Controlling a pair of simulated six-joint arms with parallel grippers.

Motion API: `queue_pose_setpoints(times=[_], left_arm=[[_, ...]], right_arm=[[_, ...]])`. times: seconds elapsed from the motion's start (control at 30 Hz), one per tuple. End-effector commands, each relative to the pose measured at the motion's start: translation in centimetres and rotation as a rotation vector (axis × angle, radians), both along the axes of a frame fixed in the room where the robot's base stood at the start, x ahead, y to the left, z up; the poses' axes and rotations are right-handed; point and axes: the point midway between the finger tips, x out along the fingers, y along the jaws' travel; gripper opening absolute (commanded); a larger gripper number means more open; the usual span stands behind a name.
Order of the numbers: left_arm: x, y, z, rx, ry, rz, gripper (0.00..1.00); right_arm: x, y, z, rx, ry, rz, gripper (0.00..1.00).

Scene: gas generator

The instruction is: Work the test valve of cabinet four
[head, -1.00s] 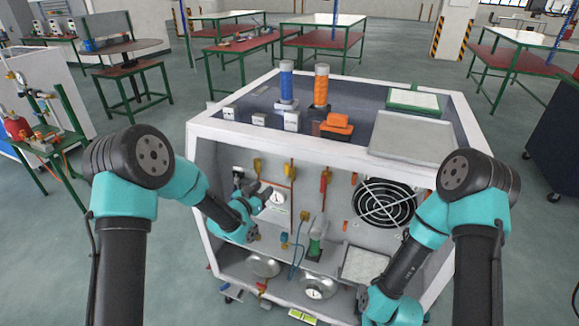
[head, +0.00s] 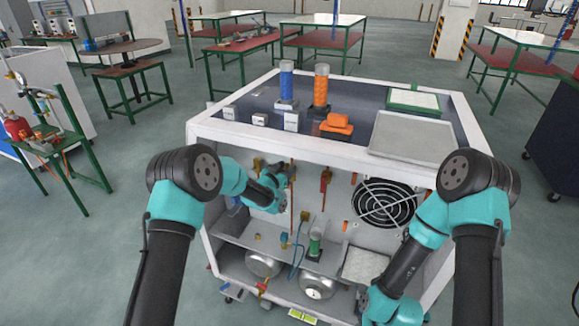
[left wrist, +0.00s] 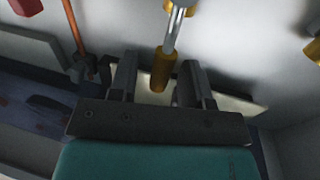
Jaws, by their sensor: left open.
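The open-fronted white cabinet (head: 330,150) stands before me, with valves and pipes on its inner back wall. In the left wrist view a valve with a brass-coloured tip (left wrist: 161,70) on a silver stem sits between the two fingers of my left gripper (left wrist: 157,85). The fingers are open and show gaps beside the tip. In the head view my left gripper (head: 286,174) is at the upper left of the back wall, beside a brass fitting (head: 258,163), and hides part of the wall. My right gripper is low at the cabinet's right front; its fingers are not clear.
A red-handled valve (head: 325,180) and a black fan grille (head: 386,203) are right of my left gripper. The cabinet's white left post (head: 207,225) bounds the opening.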

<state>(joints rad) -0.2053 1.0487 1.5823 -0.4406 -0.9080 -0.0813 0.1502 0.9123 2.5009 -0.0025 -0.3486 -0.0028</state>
Motion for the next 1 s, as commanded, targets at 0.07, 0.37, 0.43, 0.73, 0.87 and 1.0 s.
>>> queue_pose_setpoints(times=[0.07, 0.37, 0.43, 0.73, 0.87, 1.0], left_arm=[[0.8, -0.5, 0.0, 0.001, -0.001, 0.000, 0.44], [2.1, -1.3, 0.0, 0.000, 0.000, 0.000, 0.44], [2.1, -1.3, 0.0, 0.000, 0.000, 0.000, 0.44], [2.1, -1.3, 0.0, 0.000, 0.000, 0.000, 0.30], [2.1, -1.3, 0.0, 0.000, 0.000, 0.000, 0.18], [2.1, -1.3, 0.0, 0.000, 0.000, 0.000, 0.04]], right_arm=[[0.0, 0.0, 0.0, 0.000, 0.000, 0.000, 0.43], [0.0, 0.0, 0.0, 0.000, 0.000, 0.000, 0.43], [0.0, 0.0, 0.0, 0.000, 0.000, 0.000, 0.43], [0.0, 0.0, 0.0, 0.000, 0.000, 0.000, 0.43], [0.0, 0.0, 0.0, 0.000, 0.000, 0.000, 0.43], [0.0, 0.0, 0.0, 0.000, 0.000, 0.000, 0.43]])
